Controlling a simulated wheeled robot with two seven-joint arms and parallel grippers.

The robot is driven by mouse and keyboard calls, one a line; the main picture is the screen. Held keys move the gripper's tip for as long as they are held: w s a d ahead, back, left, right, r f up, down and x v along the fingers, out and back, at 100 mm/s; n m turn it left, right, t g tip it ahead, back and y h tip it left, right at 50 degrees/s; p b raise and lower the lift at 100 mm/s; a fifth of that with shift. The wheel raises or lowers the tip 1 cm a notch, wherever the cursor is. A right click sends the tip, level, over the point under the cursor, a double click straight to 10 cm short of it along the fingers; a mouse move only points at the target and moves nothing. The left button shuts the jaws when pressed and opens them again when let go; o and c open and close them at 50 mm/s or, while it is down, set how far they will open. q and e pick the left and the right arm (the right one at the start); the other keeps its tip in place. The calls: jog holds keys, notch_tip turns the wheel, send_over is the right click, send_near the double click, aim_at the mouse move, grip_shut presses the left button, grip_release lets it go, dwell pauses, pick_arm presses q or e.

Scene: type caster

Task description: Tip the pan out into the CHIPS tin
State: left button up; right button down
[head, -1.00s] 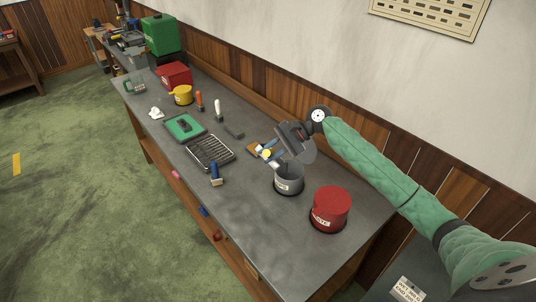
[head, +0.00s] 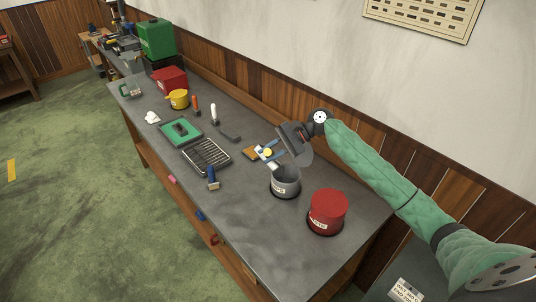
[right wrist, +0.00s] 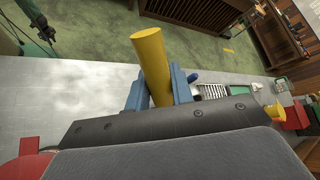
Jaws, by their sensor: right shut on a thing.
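The CHIPS tin (head: 286,187) is a grey, open-topped round tin with a white label, upright on the bench. My right gripper (head: 268,153) is just above and behind it in the head view. Its blue fingers are shut on a yellow handle, which shows clearly in the right wrist view (right wrist: 152,66). A small pale piece (head: 273,166), which looks like part of the pan, shows below the fingers at the tin's far left rim. The rest of the pan and anything in it cannot be made out. My left gripper is not in view.
A red tin (head: 327,212) stands close to the right of the CHIPS tin. A blue-handled brush (head: 213,178), a slotted dark tray (head: 206,156) and a green tray (head: 180,131) lie to the left. The bench front (head: 250,225) is clear.

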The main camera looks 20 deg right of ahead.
jog(key=shift+w+d+r+y, duration=0.1)
jog(key=shift+d+r+y, duration=0.25)
jog(key=shift+d, duration=0.2)
jog(key=shift+w+d+r+y, duration=0.1)
jog(key=shift+d+r+y, duration=0.2)
jog(key=shift+d, duration=0.25)
dwell(0.3)
jog(key=shift+w+d+r+y, duration=0.1)
jog(key=shift+d+r+y, duration=0.15)
jog(key=shift+d+y, duration=0.4)
jog(key=shift+d+r+y, duration=0.2)
jog(key=shift+d+y, duration=0.2)
jog(key=shift+d, duration=0.45)
dwell(0.6)
jog(key=shift+d+m+b, duration=0.3)
jog(key=shift+b, duration=0.1)
jog(key=shift+d+y, duration=0.3)
jog(key=shift+y, duration=0.1)
jog(key=shift+w+d+r+y+b, duration=0.1)
jog(key=shift+d+y+b, duration=0.2)
jog(key=shift+d, duration=0.25)
jog(key=shift+w+d+r+y+b, duration=0.15)
jog(key=shift+d+y, duration=0.15)
jog(key=shift+d, duration=0.2)
jog(key=shift+d+m+t+y+b, duration=0.3)
jog(key=shift+d+y+b, duration=0.6)
jog(key=shift+d, duration=0.65)
dwell(0.8)
